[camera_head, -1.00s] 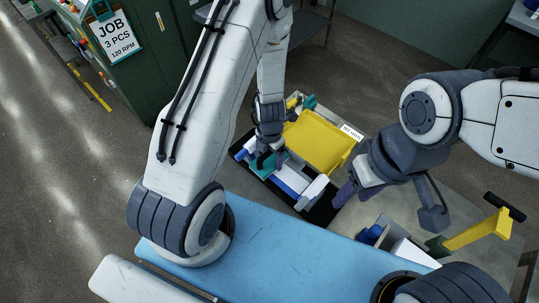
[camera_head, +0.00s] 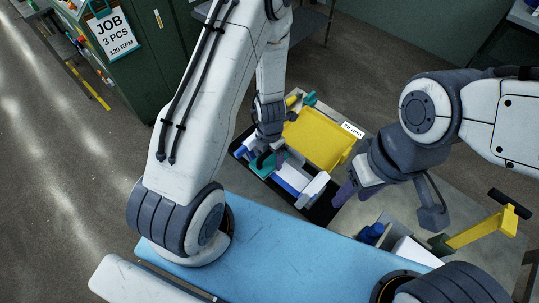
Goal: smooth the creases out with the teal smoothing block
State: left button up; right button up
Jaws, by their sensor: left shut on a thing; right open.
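The teal smoothing block (camera_head: 272,166) shows just below my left gripper (camera_head: 264,160), over the black tray area left of the yellow bin. My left gripper is shut on the block, and its fingers partly hide it. My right gripper (camera_head: 344,193) is open and empty at the right end of the black area. The creases and any fabric under the block cannot be made out.
A yellow bin (camera_head: 319,139) with a white label lies behind. White and blue items (camera_head: 291,176) lie between the grippers. A yellow handled tool (camera_head: 480,232) stands at the right. A green cabinet (camera_head: 140,60) with a job sign is at the back left.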

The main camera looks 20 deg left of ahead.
pick_arm(q)
jog(key=o, duration=1.4)
jog(key=shift+r+p, duration=0.4)
jog(key=c, duration=1.1)
jog(key=shift+c, duration=0.2)
jog(key=shift+s+d+b, duration=0.2)
jog(key=shift+d+b, duration=0.05)
jog(key=shift+d, duration=0.3)
jog(key=shift+s+d+b, duration=0.2)
jog(key=shift+d+b, duration=0.05)
jog(key=shift+d, duration=0.3)
jog(key=shift+a, duration=0.1)
